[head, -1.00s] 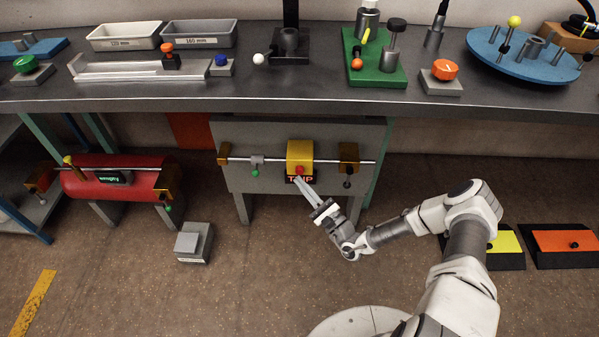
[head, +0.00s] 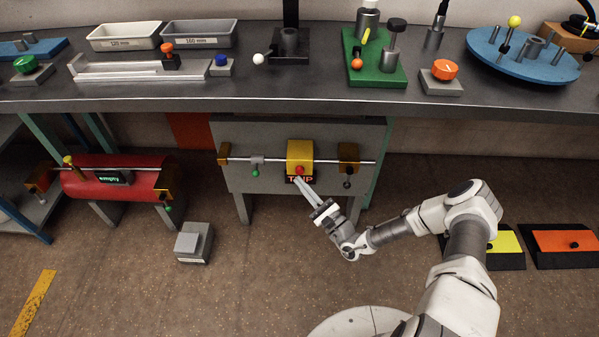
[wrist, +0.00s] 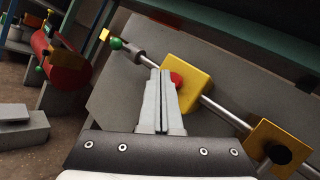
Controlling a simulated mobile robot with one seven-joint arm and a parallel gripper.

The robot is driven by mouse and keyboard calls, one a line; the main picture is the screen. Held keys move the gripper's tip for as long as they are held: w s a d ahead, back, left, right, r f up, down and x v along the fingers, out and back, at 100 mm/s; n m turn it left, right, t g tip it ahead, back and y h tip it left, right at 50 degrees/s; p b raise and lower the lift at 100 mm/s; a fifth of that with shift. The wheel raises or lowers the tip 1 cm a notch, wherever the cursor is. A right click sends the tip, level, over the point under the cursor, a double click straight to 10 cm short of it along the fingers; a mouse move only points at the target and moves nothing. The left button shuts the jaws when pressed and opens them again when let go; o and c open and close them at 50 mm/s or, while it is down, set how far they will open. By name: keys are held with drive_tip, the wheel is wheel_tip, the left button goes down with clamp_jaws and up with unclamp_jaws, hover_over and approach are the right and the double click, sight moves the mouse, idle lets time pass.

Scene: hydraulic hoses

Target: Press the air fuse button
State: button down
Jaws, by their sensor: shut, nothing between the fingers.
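A yellow box (head: 300,152) sits on a horizontal metal pipe on a grey panel below the bench. Its red button (head: 300,170) is on the front, above a dark display with red letters (head: 301,180) that my fingers partly cover. In the wrist view the red button (wrist: 176,79) shows just right of my fingertips on the yellow box (wrist: 190,85). My gripper (head: 297,181) is shut and empty, its tips at the lower front of the box. In the wrist view my gripper (wrist: 160,72) overlaps the button's left edge; I cannot tell whether it touches.
Brass fittings (head: 348,160) and a green-knobbed valve (head: 255,172) flank the box on the pipe. The bench edge (head: 270,106) overhangs the panel. Floor before the panel is clear.

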drive_tip(key=shift+w, duration=0.1)
idle(0.4)
drive_tip(key=shift+w, duration=0.3)
drive_tip(key=shift+w, duration=0.5)
idle(0.6)
drive_tip(key=shift+s, duration=0.15)
drive_tip(key=shift+s+p, duration=0.3)
drive_tip(key=shift+s, duration=0.45)
drive_tip(key=shift+s, duration=0.1)
drive_tip(key=s+p, duration=0.2)
drive_tip(key=s, duration=0.3)
idle(0.4)
drive_tip(key=shift+w+r, duration=0.1)
idle(0.5)
